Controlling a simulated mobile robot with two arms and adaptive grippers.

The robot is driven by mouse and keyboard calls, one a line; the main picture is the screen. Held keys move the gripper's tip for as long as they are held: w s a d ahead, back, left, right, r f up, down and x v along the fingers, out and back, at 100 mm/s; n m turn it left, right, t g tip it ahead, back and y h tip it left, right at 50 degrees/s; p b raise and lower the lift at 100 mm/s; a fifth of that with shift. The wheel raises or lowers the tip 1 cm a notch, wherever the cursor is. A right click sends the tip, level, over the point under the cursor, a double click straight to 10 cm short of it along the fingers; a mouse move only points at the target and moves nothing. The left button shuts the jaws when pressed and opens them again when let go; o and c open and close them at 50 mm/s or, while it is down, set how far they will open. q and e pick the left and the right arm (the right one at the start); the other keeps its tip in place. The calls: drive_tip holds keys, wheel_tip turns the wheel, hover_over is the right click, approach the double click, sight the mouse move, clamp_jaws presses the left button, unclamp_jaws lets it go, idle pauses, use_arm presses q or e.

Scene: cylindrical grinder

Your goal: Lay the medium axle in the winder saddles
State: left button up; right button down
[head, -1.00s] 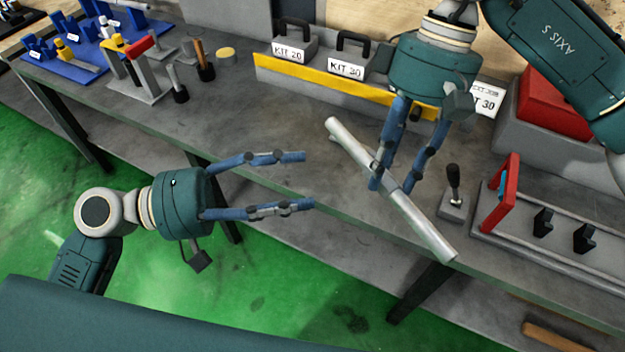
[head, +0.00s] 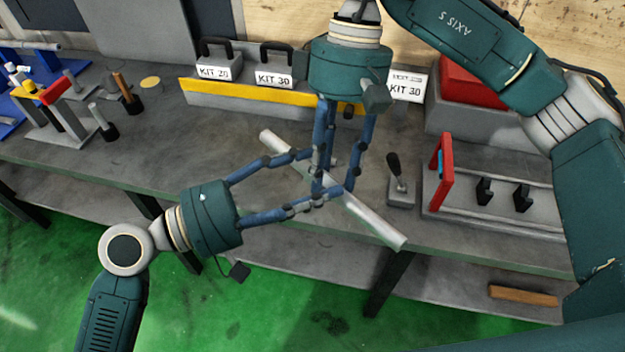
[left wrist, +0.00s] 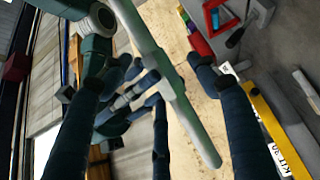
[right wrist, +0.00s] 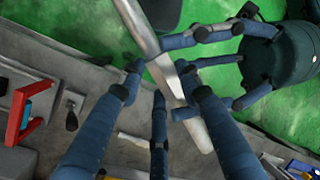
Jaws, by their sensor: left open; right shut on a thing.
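The medium axle (head: 372,221) is a plain silvery rod, held slantwise above the bench front in the head view. My right gripper (head: 335,188) points down and is shut on it near its middle. My left gripper (head: 322,173) is open, its fingers reaching in from the left on either side of the axle, close to the right fingers. The axle also crosses between the open fingers in the left wrist view (left wrist: 165,65) and shows in the right wrist view (right wrist: 140,28). Two black notched brackets (head: 484,191) (head: 522,198), seemingly the winder saddles, stand empty on a grey base at right.
A red upright frame (head: 443,172) and a black-knobbed lever (head: 396,172) stand left of the brackets. Kit boxes (head: 273,77) sit behind a yellow-edged ledge (head: 230,91). A red-topped stand (head: 58,93) and upright tools are at left. The middle bench is clear.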

drive_tip(key=shift+r, duration=0.1)
use_arm(q)
drive_tip(key=shift+f, duration=0.1)
clamp_jaws()
drive_tip(key=shift+r, duration=0.2)
use_arm(e)
drive_tip(key=c, duration=1.1)
unclamp_jaws()
drive_tip(key=shift+r, duration=0.1)
